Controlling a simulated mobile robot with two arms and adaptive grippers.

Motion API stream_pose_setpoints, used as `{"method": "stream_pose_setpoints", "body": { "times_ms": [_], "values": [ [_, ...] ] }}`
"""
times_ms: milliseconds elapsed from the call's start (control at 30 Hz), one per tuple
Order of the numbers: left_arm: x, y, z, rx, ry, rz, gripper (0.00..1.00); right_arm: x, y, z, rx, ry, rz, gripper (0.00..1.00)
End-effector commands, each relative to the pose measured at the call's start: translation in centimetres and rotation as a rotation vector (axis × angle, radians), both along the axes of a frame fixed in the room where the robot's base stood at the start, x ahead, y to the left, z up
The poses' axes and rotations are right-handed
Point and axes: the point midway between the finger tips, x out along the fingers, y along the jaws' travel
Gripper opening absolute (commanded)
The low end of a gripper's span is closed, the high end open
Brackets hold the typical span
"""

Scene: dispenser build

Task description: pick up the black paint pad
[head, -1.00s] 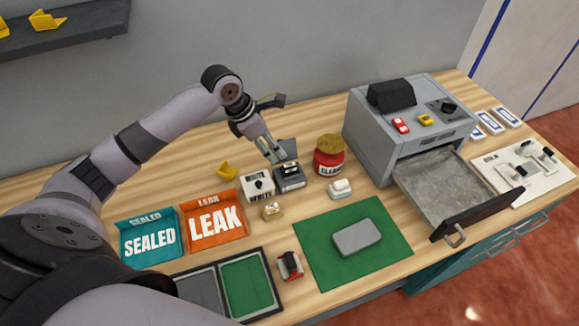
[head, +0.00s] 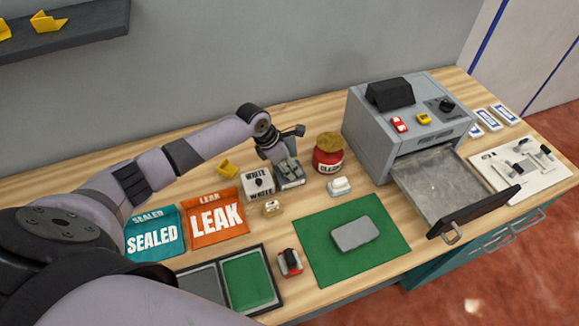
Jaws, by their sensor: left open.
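The black paint pad (head: 291,184) is a small dark box with a grey base on the wooden table, just right of the white box (head: 258,186) marked WHITE. My left gripper (head: 287,170) points down over the pad from above and behind. It is open, with its fingertips at the pad's top, and it hides most of that top. I cannot tell whether the fingers touch the pad. My right gripper is not in view.
A red jar (head: 328,157) stands close to the right of the pad. A grey machine (head: 375,135) with an open drawer (head: 440,190) is farther right. A green mat (head: 310,235) with a grey block (head: 355,234) lies in front. A yellow piece (head: 228,167) lies left.

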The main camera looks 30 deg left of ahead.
Motion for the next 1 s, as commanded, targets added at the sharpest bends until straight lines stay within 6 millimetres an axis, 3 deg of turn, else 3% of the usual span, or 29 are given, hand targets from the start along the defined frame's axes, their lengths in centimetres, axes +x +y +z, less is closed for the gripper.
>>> {"method": "stream_pose_setpoints", "body": {
  "times_ms": [167,667,1000],
  "values": [
    [-0.01,0.00,0.00,0.000,0.000,0.000,0.42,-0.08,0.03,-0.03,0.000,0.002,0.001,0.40],
    [-0.04,-0.01,0.02,-0.001,0.001,0.000,0.09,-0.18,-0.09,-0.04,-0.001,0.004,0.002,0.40],
    [0.02,-0.03,0.68,-0.001,-0.001,0.000,0.08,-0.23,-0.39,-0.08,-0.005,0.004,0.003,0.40]
  ]
}}
